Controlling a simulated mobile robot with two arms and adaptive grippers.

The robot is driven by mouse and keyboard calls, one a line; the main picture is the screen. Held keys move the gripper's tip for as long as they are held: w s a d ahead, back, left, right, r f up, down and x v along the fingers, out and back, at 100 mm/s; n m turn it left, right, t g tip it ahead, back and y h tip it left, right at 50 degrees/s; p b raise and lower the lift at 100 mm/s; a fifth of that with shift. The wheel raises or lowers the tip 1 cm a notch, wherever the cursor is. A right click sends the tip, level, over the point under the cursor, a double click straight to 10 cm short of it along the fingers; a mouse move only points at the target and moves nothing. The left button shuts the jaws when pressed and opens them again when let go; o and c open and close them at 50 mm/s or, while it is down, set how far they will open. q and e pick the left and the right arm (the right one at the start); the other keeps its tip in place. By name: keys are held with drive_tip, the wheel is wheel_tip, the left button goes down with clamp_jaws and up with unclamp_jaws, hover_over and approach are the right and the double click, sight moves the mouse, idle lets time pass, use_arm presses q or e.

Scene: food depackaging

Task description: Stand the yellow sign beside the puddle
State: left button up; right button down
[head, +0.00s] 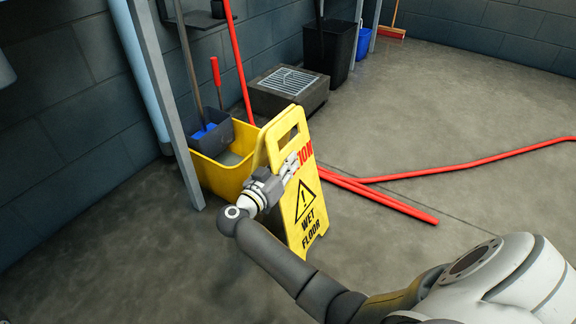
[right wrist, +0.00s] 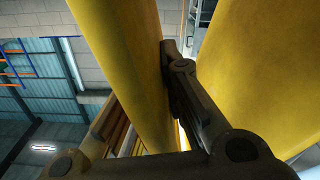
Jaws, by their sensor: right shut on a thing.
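The yellow wet-floor sign (head: 318,222) is upright at the centre of the head view, with a handle slot on top and a black warning triangle. Its two panels are slightly apart at the top. My right gripper (head: 287,168) is shut on the sign's near-left edge, below the handle. In the right wrist view one yellow panel (right wrist: 128,60) passes between my fingers, and another yellow panel (right wrist: 260,70) is on the right. I cannot tell whether the sign's foot touches the floor. I cannot make out a clear puddle. My left gripper is out of view.
A yellow mop bucket (head: 222,180) stands just behind the sign, by a grey post (head: 163,95). Red poles (head: 385,198) lie on the floor to the right. A grated drain box (head: 289,90) and black bin (head: 331,50) stand behind. Floor at right is otherwise open.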

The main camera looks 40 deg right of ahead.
drive_tip(key=shift+r, duration=0.1)
drive_tip(key=c, duration=2)
unclamp_jaws()
drive_tip(key=shift+f, duration=0.2)
drive_tip(key=o, duration=0.4)
drive_tip(key=shift+o, duration=0.2)
drive_tip(key=shift+r, duration=0.1)
